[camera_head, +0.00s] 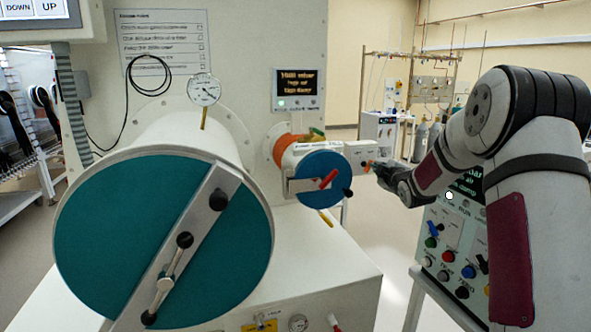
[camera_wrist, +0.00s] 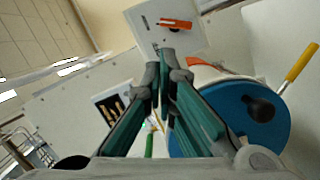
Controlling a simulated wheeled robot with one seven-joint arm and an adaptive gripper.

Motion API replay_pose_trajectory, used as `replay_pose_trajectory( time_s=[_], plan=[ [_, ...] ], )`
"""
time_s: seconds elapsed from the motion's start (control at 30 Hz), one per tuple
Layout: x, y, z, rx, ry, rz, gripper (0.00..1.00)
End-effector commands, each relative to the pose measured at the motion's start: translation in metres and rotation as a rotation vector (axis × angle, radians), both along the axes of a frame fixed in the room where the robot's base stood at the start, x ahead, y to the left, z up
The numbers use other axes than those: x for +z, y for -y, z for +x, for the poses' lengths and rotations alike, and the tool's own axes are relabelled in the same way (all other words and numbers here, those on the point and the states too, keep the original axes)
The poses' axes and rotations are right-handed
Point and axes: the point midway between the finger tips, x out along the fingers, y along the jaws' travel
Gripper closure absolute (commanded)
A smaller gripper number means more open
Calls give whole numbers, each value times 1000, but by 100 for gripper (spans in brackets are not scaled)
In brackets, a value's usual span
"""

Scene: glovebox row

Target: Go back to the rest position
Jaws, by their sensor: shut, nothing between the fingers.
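My gripper (camera_head: 374,167) is at the end of my arm, which reaches in from the right in the head view. Its tips are close to a small white box (camera_head: 357,153) with an orange lever; whether they touch cannot be told. In the wrist view the two teal-padded fingers of my gripper (camera_wrist: 166,62) come together at the tips with nothing between them. The white box (camera_wrist: 150,40) and its orange lever (camera_wrist: 176,24) show just beyond the tips. The small blue round door (camera_head: 322,180) is left of my gripper; it also shows in the wrist view (camera_wrist: 222,108).
A large teal round door (camera_head: 110,235) with a clamp bar fills the left front. A control panel (camera_head: 450,245) with coloured knobs stands below my arm. A white bench (camera_head: 320,262) lies under the doors. Open floor (camera_head: 395,235) shows between bench and panel.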

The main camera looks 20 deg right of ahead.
Motion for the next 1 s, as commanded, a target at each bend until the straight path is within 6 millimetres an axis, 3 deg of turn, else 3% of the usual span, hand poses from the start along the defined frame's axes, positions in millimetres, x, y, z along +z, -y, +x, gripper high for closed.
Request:
replay_pose_trajectory(
  time_s=[0.13,0.27,0.47,0.77,1.0],
  plan=[
    [8,-9,-3,0,-11,13,100],
    [27,-36,-17,-14,-69,79,100],
    [57,-93,-70,-75,-202,245,100],
    [76,-171,-188,-207,-385,517,100],
    [66,-223,-305,-332,-528,741,100]
  ],
)
